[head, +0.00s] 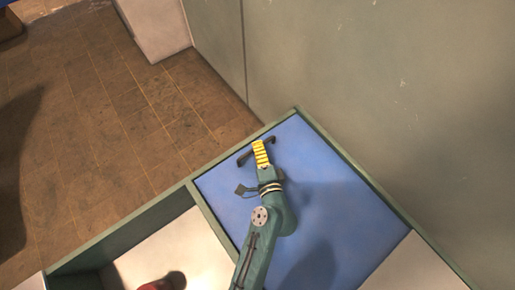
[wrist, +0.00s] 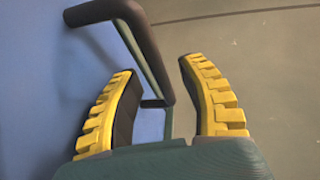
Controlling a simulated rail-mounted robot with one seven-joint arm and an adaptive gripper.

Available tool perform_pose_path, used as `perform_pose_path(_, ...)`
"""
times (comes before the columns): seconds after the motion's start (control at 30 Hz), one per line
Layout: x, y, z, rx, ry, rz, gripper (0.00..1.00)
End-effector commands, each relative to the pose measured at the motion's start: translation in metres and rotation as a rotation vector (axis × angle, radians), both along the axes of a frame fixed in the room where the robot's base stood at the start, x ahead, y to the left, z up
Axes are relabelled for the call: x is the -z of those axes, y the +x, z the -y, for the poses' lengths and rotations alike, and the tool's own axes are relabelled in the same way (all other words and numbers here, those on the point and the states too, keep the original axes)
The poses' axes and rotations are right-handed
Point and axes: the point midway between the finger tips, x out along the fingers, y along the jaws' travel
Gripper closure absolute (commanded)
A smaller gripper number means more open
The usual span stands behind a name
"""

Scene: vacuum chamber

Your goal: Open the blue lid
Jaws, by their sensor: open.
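The blue lid (head: 335,195) lies shut, as far as I can tell, on a green-framed box in the head view. It fills the left of the wrist view (wrist: 35,100). Its dark handle (head: 244,158) sits near the lid's far edge, partly hidden by my gripper. In the wrist view the U-shaped handle (wrist: 146,45) stands out from the lid. My gripper (head: 259,148), with yellow ridged fingers, is over the handle. In the wrist view my gripper (wrist: 158,68) is open, with the handle bar between its fingers. I cannot tell whether either finger touches it.
A grey wall (head: 390,90) rises close behind the box. An open green-walled compartment (head: 125,240) with a pale interior lies at the lower left; a dark red object (head: 160,285) shows at the bottom edge. Brown tiled floor (head: 100,120) is clear to the left.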

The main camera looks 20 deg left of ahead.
Motion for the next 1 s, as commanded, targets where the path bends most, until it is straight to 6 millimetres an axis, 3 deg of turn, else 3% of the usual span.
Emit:
perform_pose_path(0.13,0.0040,0.0110,-0.0092,-0.001,-0.001,-0.001,0.59)
perform_pose_path(0.4,0.0030,0.0126,-0.0102,0.000,-0.001,-0.001,0.59)
perform_pose_path(0.47,0.0030,0.0125,-0.0102,0.000,-0.001,-0.001,0.67)
perform_pose_path(0.63,0.0030,0.0124,-0.0100,0.000,-0.001,-0.001,0.99)
perform_pose_path(1.0,0.0030,0.0122,-0.0097,0.000,-0.001,0.000,1.00)
